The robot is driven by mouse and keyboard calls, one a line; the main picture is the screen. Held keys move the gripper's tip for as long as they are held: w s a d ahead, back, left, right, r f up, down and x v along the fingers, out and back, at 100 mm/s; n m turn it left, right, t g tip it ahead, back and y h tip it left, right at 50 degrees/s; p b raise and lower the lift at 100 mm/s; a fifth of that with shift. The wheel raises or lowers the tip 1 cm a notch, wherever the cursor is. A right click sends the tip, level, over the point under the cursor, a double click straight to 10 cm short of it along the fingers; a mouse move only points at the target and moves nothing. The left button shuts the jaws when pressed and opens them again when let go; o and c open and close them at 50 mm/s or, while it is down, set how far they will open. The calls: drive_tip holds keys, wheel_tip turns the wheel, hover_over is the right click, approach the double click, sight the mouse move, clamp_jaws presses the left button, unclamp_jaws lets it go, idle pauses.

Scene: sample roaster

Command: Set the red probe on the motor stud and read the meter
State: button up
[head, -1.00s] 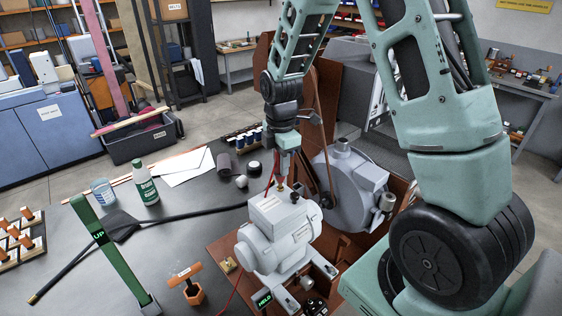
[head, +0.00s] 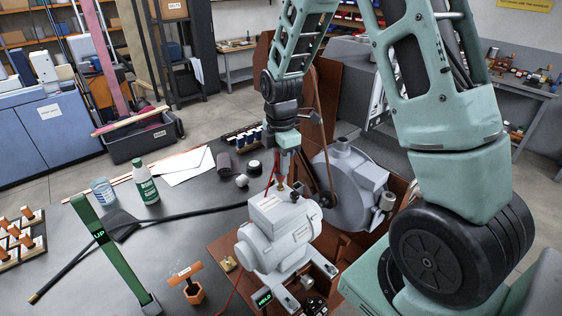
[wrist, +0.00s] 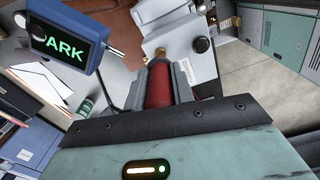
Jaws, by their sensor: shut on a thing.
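The red probe (wrist: 159,86) is a red cylinder held between the jaws of my gripper (head: 284,168). The grey motor (head: 270,240) stands on a brown base, with a brass stud (head: 280,186) and a dark knob on its top box. In the wrist view the probe's far end lines up with the brass stud (wrist: 160,53); I cannot tell whether they touch. A red cord hangs beside the gripper. A small display (head: 264,299) by the motor's foot shows green letters, seemingly HELD. In the wrist view a blue-cased display (wrist: 65,45) reads ARK, partly covered.
An orange-topped stand (head: 190,285), a green bottle (head: 146,184), a beaker (head: 103,192) and a black cable (head: 185,215) are on the dark table. A round grey housing (head: 345,185) stands behind the motor.

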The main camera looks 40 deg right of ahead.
drive_tip(key=shift+r+p, duration=2.5)
drive_tip(key=shift+r, duration=0.9)
drive_tip(key=shift+f, duration=0.1)
